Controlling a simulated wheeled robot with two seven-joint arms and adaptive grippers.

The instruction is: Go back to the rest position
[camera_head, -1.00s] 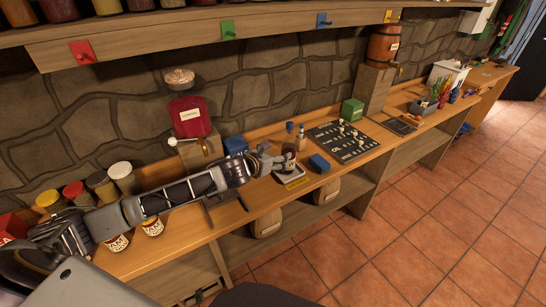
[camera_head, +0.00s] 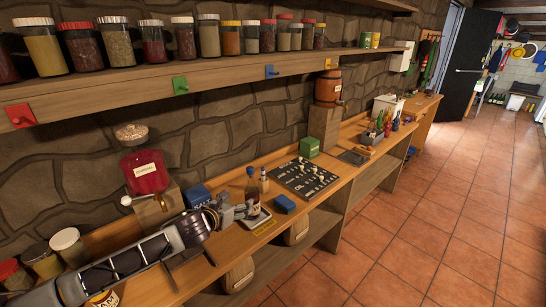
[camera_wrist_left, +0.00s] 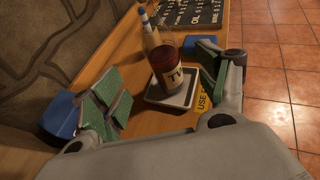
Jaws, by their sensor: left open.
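My left gripper (camera_head: 240,216) reaches over the wooden counter from the left. In the left wrist view its green-padded fingers (camera_wrist_left: 160,95) are spread wide, with nothing held between them. A dark bottle (camera_head: 252,187) with a pale label stands upright on a small tray (camera_head: 264,217) just beyond the fingertips. The bottle (camera_wrist_left: 166,68) and tray (camera_wrist_left: 156,97) also show in the left wrist view, beyond the open jaws. My right gripper is in neither view.
A slimmer bottle (camera_head: 264,181), a blue box (camera_head: 285,204) and a black lettered board (camera_head: 300,178) are close by on the counter (camera_head: 345,186). A red dispenser (camera_head: 146,172) stands behind my arm. Above runs a shelf of jars (camera_head: 150,86). The tiled floor (camera_head: 420,230) at right is clear.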

